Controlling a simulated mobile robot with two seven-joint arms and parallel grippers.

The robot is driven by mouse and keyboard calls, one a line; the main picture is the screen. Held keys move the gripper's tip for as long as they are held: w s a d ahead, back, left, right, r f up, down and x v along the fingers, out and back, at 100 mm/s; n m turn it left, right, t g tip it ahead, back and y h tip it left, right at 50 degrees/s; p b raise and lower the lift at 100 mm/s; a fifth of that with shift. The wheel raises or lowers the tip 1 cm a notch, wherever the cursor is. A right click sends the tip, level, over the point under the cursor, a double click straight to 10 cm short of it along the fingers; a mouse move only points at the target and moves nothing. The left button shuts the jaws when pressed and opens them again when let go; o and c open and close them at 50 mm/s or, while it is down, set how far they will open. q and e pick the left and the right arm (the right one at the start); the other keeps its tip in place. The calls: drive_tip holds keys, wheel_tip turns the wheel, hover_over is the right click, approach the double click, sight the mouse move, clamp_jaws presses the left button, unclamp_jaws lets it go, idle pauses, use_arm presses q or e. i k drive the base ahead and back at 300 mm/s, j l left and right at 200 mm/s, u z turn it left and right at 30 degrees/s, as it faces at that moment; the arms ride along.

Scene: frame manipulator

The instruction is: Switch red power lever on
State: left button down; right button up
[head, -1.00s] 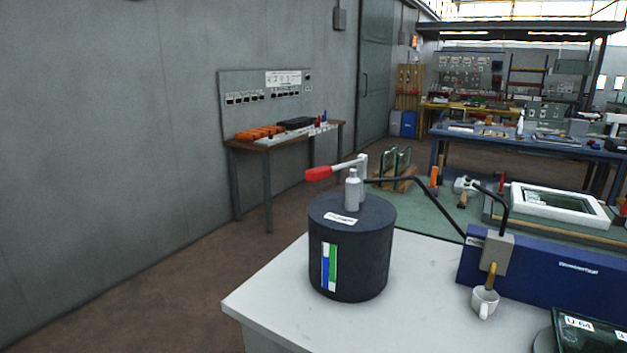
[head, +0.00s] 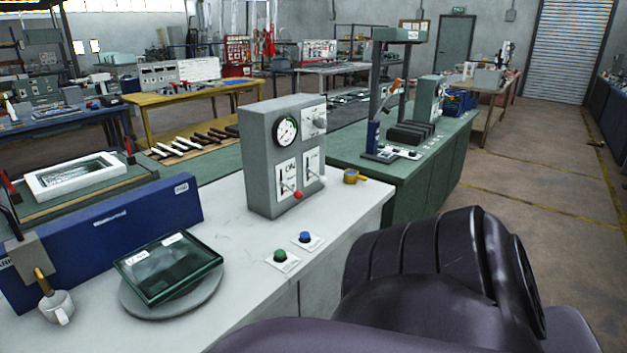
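A grey control box (head: 262,165) stands on the white worktop (head: 345,222). Its front has a round dial gauge (head: 286,130), a knob (head: 320,121) and two white panels with small levers, the left one marked ON. A red knob (head: 298,195) sits low on the front, at the end of what looks like a short lever; its exact position is hard to tell. Neither of my grippers is in view. A dark link of my arm fills the lower right.
A green button (head: 280,256) and a blue button (head: 305,237) lie in front of the box. A dark-framed screen (head: 168,266) rests on a round base. A white mug (head: 57,306) and blue case (head: 125,230) are at left.

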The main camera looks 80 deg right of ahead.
sight(298, 195)
drive_tip(key=z, duration=2.2)
